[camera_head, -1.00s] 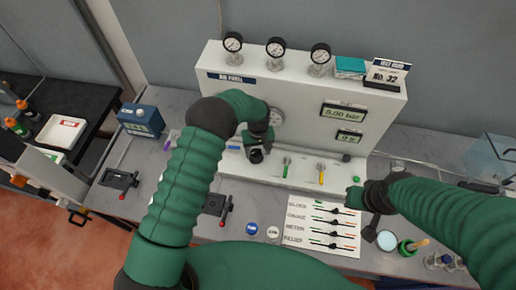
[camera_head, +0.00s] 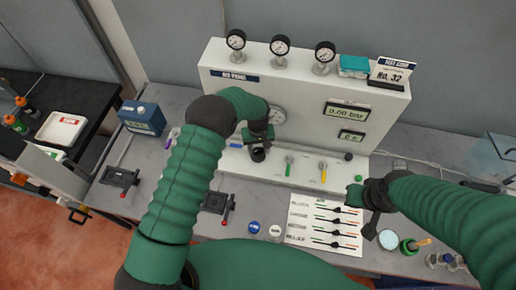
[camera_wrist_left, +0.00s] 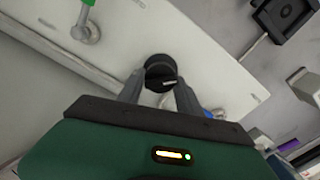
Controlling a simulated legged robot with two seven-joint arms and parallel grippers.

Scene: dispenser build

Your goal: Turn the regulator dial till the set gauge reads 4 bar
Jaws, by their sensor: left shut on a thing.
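The black regulator dial (camera_wrist_left: 160,74) shows between the two fingers of my left gripper (camera_wrist_left: 160,88) in the left wrist view; the gripper is shut on it. A pale pointer mark shows on the dial's face. In the head view my left gripper (camera_head: 257,140) is at the white panel (camera_head: 300,98), below a round gauge (camera_head: 276,115) that my arm partly covers. The gauge's needle is too small to read. A display (camera_head: 347,113) on the panel reads 0.00 bar. My right gripper (camera_head: 356,195) is over the bench at the right, its jaws unclear.
Three small gauges (camera_head: 281,45) stand on top of the panel. A green-handled valve (camera_head: 289,165) and a yellow-handled valve (camera_head: 323,170) sit right of the dial. A printed sheet (camera_head: 322,222) and two small round caps (camera_head: 254,227) lie on the bench in front.

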